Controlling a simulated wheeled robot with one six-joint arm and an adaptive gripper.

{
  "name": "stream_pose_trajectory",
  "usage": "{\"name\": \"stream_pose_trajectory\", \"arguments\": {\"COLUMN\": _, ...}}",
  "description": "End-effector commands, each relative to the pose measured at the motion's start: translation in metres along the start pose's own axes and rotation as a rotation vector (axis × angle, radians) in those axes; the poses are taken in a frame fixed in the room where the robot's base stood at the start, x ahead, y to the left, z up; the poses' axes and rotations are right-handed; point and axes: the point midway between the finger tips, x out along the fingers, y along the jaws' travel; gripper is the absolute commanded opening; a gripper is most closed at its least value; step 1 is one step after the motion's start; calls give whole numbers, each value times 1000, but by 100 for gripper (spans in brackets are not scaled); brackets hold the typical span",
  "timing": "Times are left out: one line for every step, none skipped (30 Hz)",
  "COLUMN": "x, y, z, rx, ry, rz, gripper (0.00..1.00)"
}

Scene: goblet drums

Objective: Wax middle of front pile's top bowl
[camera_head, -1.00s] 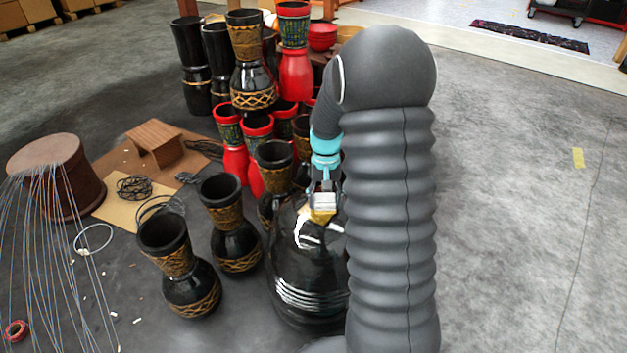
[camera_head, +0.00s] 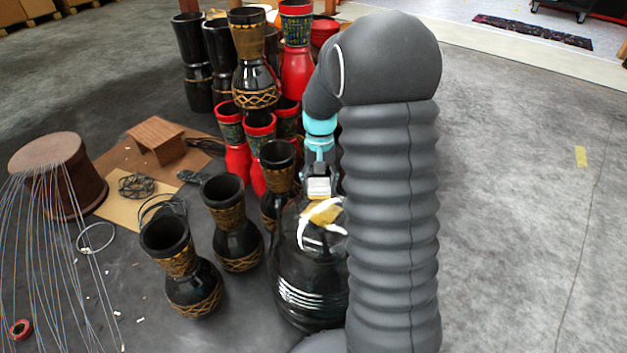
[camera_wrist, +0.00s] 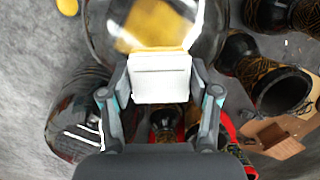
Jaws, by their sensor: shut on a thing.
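A dark glossy rounded bowl pile (camera_head: 300,272) stands in front, partly hidden by my arm. In the wrist view its top bowl (camera_wrist: 98,28) shows a shiny rim. A yellow-gold patch (camera_wrist: 150,25) shows on the bowl; I cannot tell whether it is wax or a reflection. My gripper (camera_wrist: 160,92) is shut on a white block (camera_wrist: 160,78) with a yellow edge (camera_wrist: 158,49) on its underside. The block also shows in the head view (camera_head: 318,187), over the far side of the top bowl. I cannot tell whether it touches the bowl.
Black-and-gold goblet drums (camera_head: 233,235) stand left of the pile, with red drums (camera_head: 260,145) behind. In the wrist view another dark rounded thing with white stripes (camera_wrist: 78,125) is close on the left. Bare floor (camera_head: 530,230) lies right of my arm.

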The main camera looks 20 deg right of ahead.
Motion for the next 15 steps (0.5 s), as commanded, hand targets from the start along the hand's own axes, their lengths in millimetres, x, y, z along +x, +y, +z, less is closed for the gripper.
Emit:
{"name": "stream_pose_trajectory", "arguments": {"x": -5, "y": 0, "z": 0, "rx": -1, "ry": 4, "rz": 0, "gripper": 29}}
{"name": "stream_pose_trajectory", "arguments": {"x": -8, "y": 0, "z": 1, "rx": -1, "ry": 4, "rz": 0, "gripper": 29}}
{"name": "stream_pose_trajectory", "arguments": {"x": -12, "y": -1, "z": 1, "rx": -1, "ry": 3, "rz": 0, "gripper": 29}}
{"name": "stream_pose_trajectory", "arguments": {"x": -14, "y": -1, "z": 2, "rx": -1, "ry": 3, "rz": 0, "gripper": 29}}
{"name": "stream_pose_trajectory", "arguments": {"x": -17, "y": -1, "z": 2, "rx": -1, "ry": 3, "rz": 0, "gripper": 29}}
{"name": "stream_pose_trajectory", "arguments": {"x": -20, "y": -1, "z": 3, "rx": -2, "ry": 3, "rz": 0, "gripper": 29}}
{"name": "stream_pose_trajectory", "arguments": {"x": -22, "y": -1, "z": 3, "rx": -2, "ry": 2, "rz": 0, "gripper": 29}}
{"name": "stream_pose_trajectory", "arguments": {"x": -24, "y": -1, "z": 4, "rx": -2, "ry": 2, "rz": 0, "gripper": 29}}
{"name": "stream_pose_trajectory", "arguments": {"x": -26, "y": -1, "z": 4, "rx": -2, "ry": 1, "rz": 0, "gripper": 29}}
{"name": "stream_pose_trajectory", "arguments": {"x": -27, "y": -1, "z": 4, "rx": -2, "ry": 1, "rz": 0, "gripper": 29}}
{"name": "stream_pose_trajectory", "arguments": {"x": -27, "y": -1, "z": 4, "rx": -2, "ry": 1, "rz": 0, "gripper": 29}}
{"name": "stream_pose_trajectory", "arguments": {"x": -28, "y": -1, "z": 4, "rx": -2, "ry": 1, "rz": 0, "gripper": 29}}
{"name": "stream_pose_trajectory", "arguments": {"x": -28, "y": -1, "z": 4, "rx": -2, "ry": 1, "rz": 0, "gripper": 29}}
{"name": "stream_pose_trajectory", "arguments": {"x": -28, "y": -1, "z": 4, "rx": -2, "ry": 1, "rz": 0, "gripper": 29}}
{"name": "stream_pose_trajectory", "arguments": {"x": -28, "y": -1, "z": 4, "rx": -2, "ry": 1, "rz": 0, "gripper": 29}}
